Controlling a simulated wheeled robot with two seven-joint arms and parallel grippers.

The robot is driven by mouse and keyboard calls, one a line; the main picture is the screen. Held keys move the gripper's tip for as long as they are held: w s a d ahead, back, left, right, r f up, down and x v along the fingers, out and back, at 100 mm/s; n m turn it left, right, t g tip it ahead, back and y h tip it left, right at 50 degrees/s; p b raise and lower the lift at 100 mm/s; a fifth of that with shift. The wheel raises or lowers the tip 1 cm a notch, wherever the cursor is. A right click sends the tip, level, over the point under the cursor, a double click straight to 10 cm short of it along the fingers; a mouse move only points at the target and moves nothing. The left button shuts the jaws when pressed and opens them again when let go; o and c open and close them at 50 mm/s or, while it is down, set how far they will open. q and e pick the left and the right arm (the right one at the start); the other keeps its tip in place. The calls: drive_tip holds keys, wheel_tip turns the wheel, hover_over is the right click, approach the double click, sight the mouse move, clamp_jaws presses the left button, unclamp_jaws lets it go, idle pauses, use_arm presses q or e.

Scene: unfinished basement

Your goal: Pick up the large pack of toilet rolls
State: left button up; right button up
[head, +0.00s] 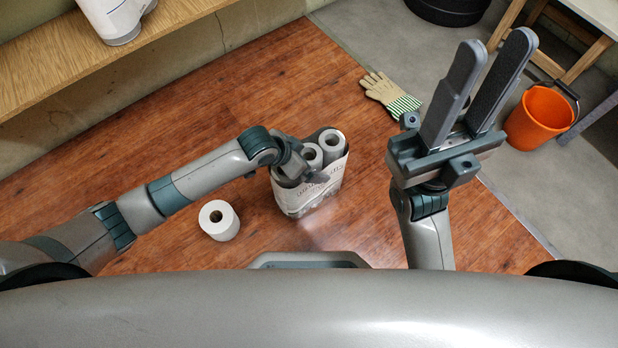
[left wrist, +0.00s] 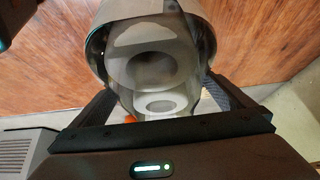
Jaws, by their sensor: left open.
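The large pack of toilet rolls (head: 308,198) stands upright on the wooden floor in the head view, wrapped in clear printed film with roll ends showing on top. My left gripper (head: 314,172) is open at the top of the pack, partly hiding it. In the left wrist view the top of the pack (left wrist: 152,68) fills the space between the two spread fingers of that gripper (left wrist: 160,105). I cannot tell whether the fingers touch it. My right gripper (head: 496,52) is raised at the right, open and empty, with its fingers pointing up.
A single loose toilet roll (head: 219,220) stands on the floor left of the pack. A work glove (head: 390,94) lies beyond it. An orange bucket (head: 540,117) stands on grey floor at the right. A wooden shelf (head: 60,55) is at the upper left.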

use_arm(q)
drive_tip(key=shift+w+d+f, duration=0.15)
drive_tip(key=shift+d+f, duration=0.05)
drive_tip(key=shift+f, duration=0.15)
drive_tip(key=c, duration=2)
drive_tip(key=shift+r, duration=0.15)
